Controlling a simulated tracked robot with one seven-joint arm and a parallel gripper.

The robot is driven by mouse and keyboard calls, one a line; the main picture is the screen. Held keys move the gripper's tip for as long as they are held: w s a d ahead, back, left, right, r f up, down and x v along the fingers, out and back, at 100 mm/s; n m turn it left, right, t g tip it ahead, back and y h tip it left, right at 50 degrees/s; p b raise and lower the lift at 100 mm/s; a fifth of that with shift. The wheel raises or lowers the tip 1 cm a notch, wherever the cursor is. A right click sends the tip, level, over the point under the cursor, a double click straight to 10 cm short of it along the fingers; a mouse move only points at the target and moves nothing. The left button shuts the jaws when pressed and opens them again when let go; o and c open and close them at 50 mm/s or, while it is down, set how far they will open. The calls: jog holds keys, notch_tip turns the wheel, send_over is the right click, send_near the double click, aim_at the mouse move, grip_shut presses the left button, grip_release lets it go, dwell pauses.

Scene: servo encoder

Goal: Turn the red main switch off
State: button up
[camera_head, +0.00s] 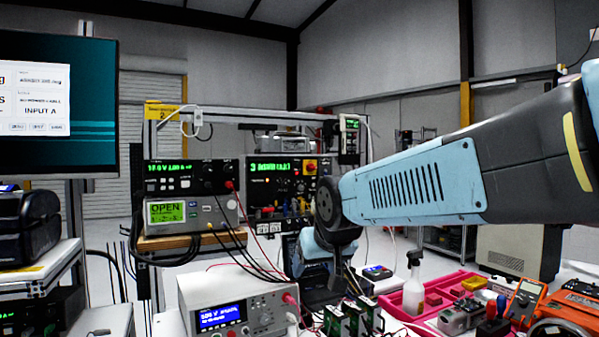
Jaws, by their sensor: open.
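A red rotary switch on a yellow plate (311,167) sits at the upper right of the black instrument with a green display (283,180), near the picture's middle. It looks like the main switch; its exact turn position is too small to tell. My arm reaches in from the right and bends down just right of this instrument, covering part of its right side. My gripper (325,288) hangs low, below the switch and apart from it, above the crowded bench. It is open and looks empty; its fingertips are dark and hard to make out.
A white power supply (239,303) with cables stands at the front. Stacked meters (190,200) stand left of the black instrument. Green circuit boards (352,318), a spray bottle (413,287) and a pink tray (455,290) crowd the bench at right. A monitor (58,100) stands far left.

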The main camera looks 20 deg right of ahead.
jog(key=w+d+r+m+t+h, duration=0.1)
jog(key=w+d+r+t, duration=0.2)
jog(key=w+d, duration=0.35)
jog(key=w+d+r+t+h, duration=0.15)
jog(key=w+d+r, duration=0.25)
jog(key=w, duration=0.6)
jog(key=w+d+r+m+t+h, duration=0.1)
jog(key=w+d+r+t, duration=0.2)
jog(key=w+d, duration=0.35)
jog(key=n+t+y, duration=0.4)
jog(key=t+y, duration=0.1)
jog(key=t, duration=0.1)
send_near(313, 169)
jog(key=x, duration=0.8)
jog(key=shift+w+d+r, duration=0.1)
jog(key=shift+w+r, duration=0.1)
jog(key=shift+w, duration=0.15)
jog(key=c, duration=1.1)
jog(key=shift+o, duration=0.2)
